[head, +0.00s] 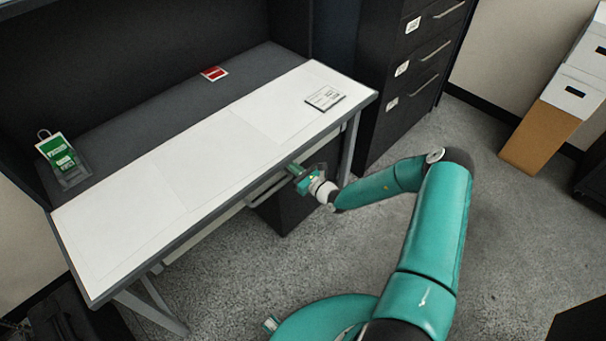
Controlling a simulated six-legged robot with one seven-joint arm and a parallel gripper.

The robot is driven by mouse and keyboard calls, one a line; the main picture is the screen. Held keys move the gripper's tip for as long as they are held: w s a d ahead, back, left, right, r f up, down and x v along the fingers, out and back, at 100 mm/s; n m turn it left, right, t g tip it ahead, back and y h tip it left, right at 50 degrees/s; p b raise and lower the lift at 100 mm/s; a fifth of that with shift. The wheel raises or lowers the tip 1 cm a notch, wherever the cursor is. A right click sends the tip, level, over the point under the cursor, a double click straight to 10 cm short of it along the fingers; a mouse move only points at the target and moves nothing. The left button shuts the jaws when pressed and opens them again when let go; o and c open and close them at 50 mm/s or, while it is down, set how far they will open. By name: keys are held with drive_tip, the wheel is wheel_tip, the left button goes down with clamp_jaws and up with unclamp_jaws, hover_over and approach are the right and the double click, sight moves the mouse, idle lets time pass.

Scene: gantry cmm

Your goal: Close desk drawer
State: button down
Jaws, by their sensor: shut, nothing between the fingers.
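The desk (160,172) has a white and grey top and runs across the left of the head view. Its drawer (234,208) is under the front edge, a light front with a bar handle. The desktop hides most of the drawer, so I cannot tell how far it stands out. My gripper (295,170) is shut and empty at the right end of the drawer, just under the desk's front edge. I cannot tell whether it touches the drawer front or handle.
A dark filing cabinet (400,95) stands right of the desk. White and brown boxes (567,100) are stacked at the far right. A printed card (325,98), a red card (214,73) and a green-labelled item (60,155) lie on the desk.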

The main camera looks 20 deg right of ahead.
drive_tip(key=shift+w+a+r, duration=0.1)
drive_tip(key=shift+w+a, duration=0.2)
drive_tip(key=shift+w, duration=0.25)
